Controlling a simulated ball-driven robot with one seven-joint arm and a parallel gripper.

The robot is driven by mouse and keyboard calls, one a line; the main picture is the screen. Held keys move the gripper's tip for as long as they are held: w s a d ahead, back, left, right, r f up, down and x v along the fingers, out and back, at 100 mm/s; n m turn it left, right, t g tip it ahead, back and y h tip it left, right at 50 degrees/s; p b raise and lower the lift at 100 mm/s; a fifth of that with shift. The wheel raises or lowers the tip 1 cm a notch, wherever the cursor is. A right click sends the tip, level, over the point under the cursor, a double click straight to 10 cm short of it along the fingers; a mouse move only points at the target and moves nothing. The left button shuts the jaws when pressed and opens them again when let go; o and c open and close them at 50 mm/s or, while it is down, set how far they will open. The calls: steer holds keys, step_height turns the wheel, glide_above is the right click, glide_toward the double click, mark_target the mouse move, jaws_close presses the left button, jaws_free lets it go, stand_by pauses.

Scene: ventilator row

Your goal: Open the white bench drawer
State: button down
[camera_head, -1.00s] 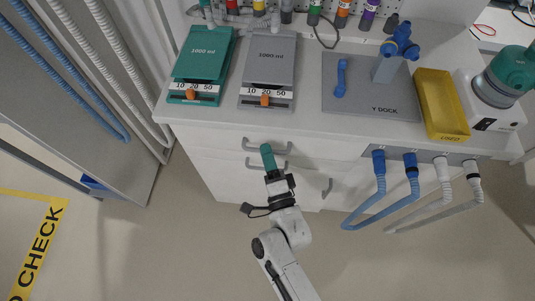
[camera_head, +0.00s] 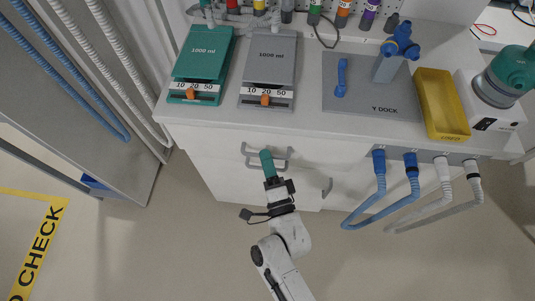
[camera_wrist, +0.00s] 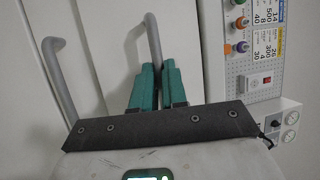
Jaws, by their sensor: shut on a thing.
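The white bench drawer (camera_head: 215,158) is in the bench front below the worktop, with a grey bar handle (camera_head: 250,149). My gripper (camera_head: 266,157) is at this handle, its green fingers pointing up toward the bench. In the wrist view, the two green fingers (camera_wrist: 158,84) are closed around a grey bar handle (camera_wrist: 152,38). A second grey handle (camera_wrist: 62,75) stands apart on the left there. In the head view, the lower handle (camera_head: 283,167) is just below and partly behind my gripper. The drawer front appears slightly out from the bench.
Blue hoses (camera_head: 380,190) and white hoses (camera_head: 446,190) hang at the right. Two test lungs, green (camera_head: 203,55) and grey (camera_head: 270,60), lie on the worktop. The floor in front is clear.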

steer(key=s+b, duration=0.1)
steer(key=s, duration=2.6)
steer(key=shift+s+a, duration=0.3)
steer(key=shift+a, duration=0.15)
steer(key=shift+f, duration=0.1)
steer(key=c, duration=1.2)
jaws_free()
steer(key=shift+o, duration=0.2)
steer(key=b+v, duration=0.1)
steer(key=v, duration=0.9)
steer(key=shift+s+b, duration=0.3)
steer(key=shift+b, duration=0.1)
steer(key=shift+d, duration=0.1)
